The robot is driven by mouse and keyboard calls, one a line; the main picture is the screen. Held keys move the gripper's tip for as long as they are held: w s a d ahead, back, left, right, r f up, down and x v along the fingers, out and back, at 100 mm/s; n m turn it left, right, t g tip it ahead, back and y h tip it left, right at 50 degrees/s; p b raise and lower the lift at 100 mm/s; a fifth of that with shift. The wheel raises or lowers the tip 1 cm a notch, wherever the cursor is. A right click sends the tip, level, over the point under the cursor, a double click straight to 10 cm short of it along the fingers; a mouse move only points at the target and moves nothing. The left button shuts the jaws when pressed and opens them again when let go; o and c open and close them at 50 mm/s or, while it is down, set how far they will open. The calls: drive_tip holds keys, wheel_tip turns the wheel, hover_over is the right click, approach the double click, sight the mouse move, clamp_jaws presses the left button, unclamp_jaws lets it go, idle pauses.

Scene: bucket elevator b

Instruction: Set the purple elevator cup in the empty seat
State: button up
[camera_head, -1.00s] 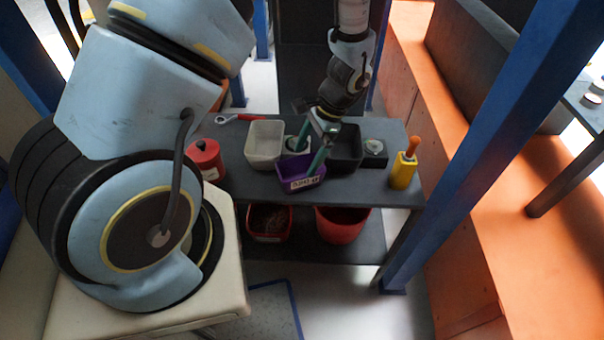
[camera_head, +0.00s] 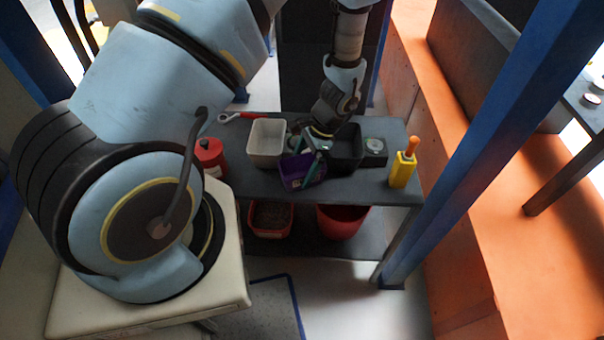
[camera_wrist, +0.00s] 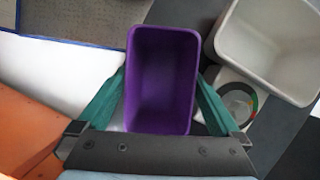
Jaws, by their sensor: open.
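The purple cup (camera_head: 297,172) sits at the front middle of the dark table (camera_head: 250,187), with a pale label on its near side. In the wrist view the purple cup (camera_wrist: 161,80) is seen from above and looks empty inside. My gripper (camera_head: 307,160) is at the cup. Its teal fingers are open, one along each side of the cup in the wrist view (camera_wrist: 161,95). I cannot tell whether they touch it. I cannot make out an empty seat in either view.
A pale bin (camera_head: 266,140) and a black bin (camera_head: 347,150) stand close behind the cup. A red canister (camera_head: 210,155) is at the left, a yellow holder (camera_head: 402,172) at the right. Red bins (camera_head: 270,218) are on the shelf below. A blue post (camera_head: 480,150) rises at the right.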

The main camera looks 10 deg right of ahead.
drive_tip(key=shift+f, duration=0.2)
idle(0.3)
clamp_jaws()
idle(0.7)
